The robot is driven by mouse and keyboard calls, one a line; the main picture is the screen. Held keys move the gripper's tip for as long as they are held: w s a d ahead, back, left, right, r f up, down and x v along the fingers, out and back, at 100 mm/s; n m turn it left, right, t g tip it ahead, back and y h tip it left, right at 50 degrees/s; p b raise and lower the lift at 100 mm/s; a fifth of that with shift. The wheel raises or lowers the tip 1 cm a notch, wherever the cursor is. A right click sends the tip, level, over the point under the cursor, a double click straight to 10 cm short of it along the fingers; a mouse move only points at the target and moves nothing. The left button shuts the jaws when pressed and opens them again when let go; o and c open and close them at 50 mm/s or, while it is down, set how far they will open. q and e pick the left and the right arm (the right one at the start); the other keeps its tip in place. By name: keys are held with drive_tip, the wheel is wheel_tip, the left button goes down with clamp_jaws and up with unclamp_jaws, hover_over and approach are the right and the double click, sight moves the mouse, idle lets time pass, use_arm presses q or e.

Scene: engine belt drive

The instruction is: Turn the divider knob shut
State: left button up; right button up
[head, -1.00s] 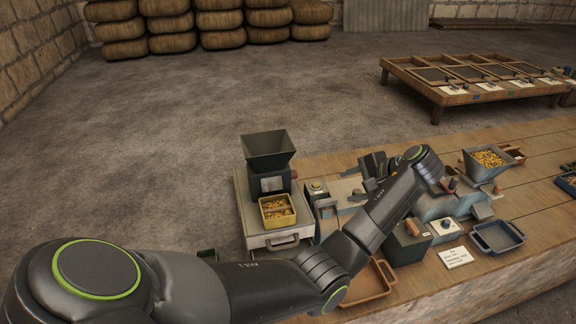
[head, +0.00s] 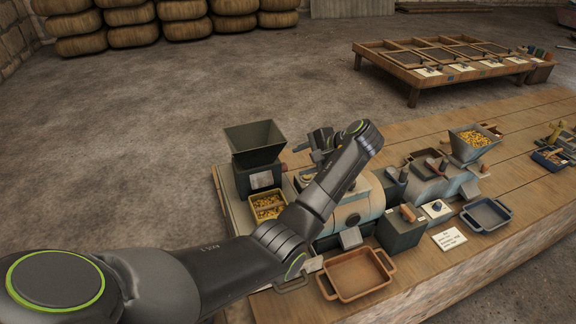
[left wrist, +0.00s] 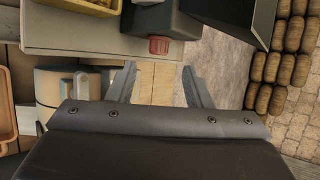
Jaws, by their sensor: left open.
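A dark divider with a hopper on top (head: 254,150) stands at the left end of the bench. Its red knob (head: 284,167) sticks out of its right side. In the left wrist view the red knob (left wrist: 159,46) shows just ahead of the fingertips, roughly centred between them. My left gripper (head: 305,146) is right of the divider, partly hidden behind my own forearm. In the left wrist view the left gripper (left wrist: 158,75) is open with nothing between its fingers. A gap seems to lie between fingers and knob. My right gripper is not in view.
A yellow box of grain (head: 267,206) sits in front of the divider. A rounded machine (head: 358,200) stands right of it, below my forearm. An orange tray (head: 355,274) and a blue tray (head: 487,214) lie along the bench's front.

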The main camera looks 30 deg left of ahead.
sight(287, 167)
use_arm(q)
drive_tip(key=p+x, duration=0.1)
drive_tip(key=x, duration=0.4)
drive_tip(key=shift+a+f, duration=0.1)
drive_tip(key=shift+f, duration=0.1)
drive_tip(key=shift+a+f, duration=0.45)
drive_tip(key=shift+a, duration=0.05)
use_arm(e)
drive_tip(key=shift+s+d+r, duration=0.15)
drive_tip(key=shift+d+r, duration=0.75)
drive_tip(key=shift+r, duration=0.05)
use_arm(q)
drive_tip(key=shift+d, duration=0.1)
